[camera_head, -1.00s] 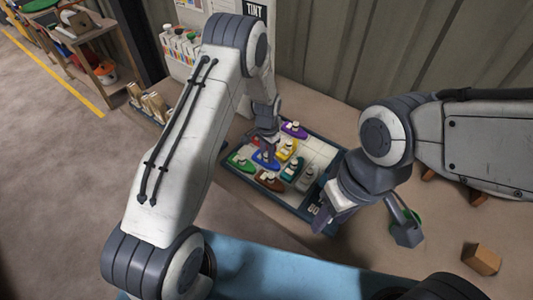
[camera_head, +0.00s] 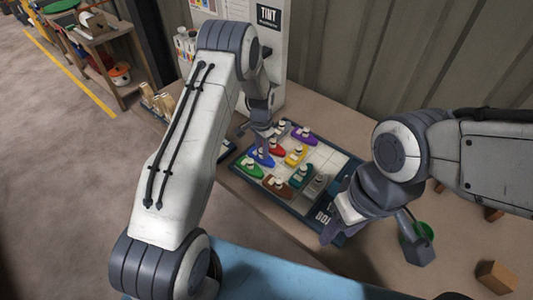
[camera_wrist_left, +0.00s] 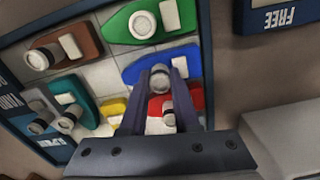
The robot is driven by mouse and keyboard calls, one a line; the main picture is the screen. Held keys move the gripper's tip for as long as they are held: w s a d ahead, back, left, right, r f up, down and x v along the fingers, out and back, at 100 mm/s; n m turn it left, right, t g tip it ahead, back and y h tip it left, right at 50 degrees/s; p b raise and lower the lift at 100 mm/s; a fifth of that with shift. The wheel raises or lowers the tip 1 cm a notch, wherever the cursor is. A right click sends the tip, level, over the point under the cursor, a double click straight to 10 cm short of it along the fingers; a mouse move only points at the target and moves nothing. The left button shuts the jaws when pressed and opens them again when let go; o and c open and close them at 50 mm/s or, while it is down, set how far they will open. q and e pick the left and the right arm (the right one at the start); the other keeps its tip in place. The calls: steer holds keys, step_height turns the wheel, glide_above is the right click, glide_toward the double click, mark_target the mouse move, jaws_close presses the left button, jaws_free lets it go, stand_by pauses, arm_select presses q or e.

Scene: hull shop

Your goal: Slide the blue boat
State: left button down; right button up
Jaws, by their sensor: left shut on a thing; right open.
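The blue boat (camera_head: 262,159) lies in a dark-framed tray (camera_head: 262,194) between the green boat (camera_head: 248,169) and the red boat (camera_head: 277,148). My left gripper (camera_head: 262,145) reaches down over it. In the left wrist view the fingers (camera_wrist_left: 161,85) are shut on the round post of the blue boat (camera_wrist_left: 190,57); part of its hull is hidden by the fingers. The green boat (camera_wrist_left: 150,20) and the red boat (camera_wrist_left: 187,99) are beside it. My right gripper (camera_head: 335,222) is open and empty by the tray's right front corner.
Purple (camera_head: 303,135), yellow (camera_head: 295,156), brown (camera_head: 277,187), teal (camera_head: 301,175) and grey (camera_head: 315,184) boats share the tray. Bare pale cells (camera_head: 325,155) lie at its right. A wooden block (camera_head: 496,276) and a green round item (camera_head: 425,230) are on the bench at right.

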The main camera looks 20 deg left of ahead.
arm_select(q)
steer(key=shift+w+a, duration=0.15)
steer(key=shift+a, duration=0.1)
steer(key=c, duration=1)
jaws_free()
steer(key=o, duration=0.4)
steer(key=shift+a, duration=0.15)
steer(key=shift+c, duration=0.2)
steer(key=shift+r, duration=0.1)
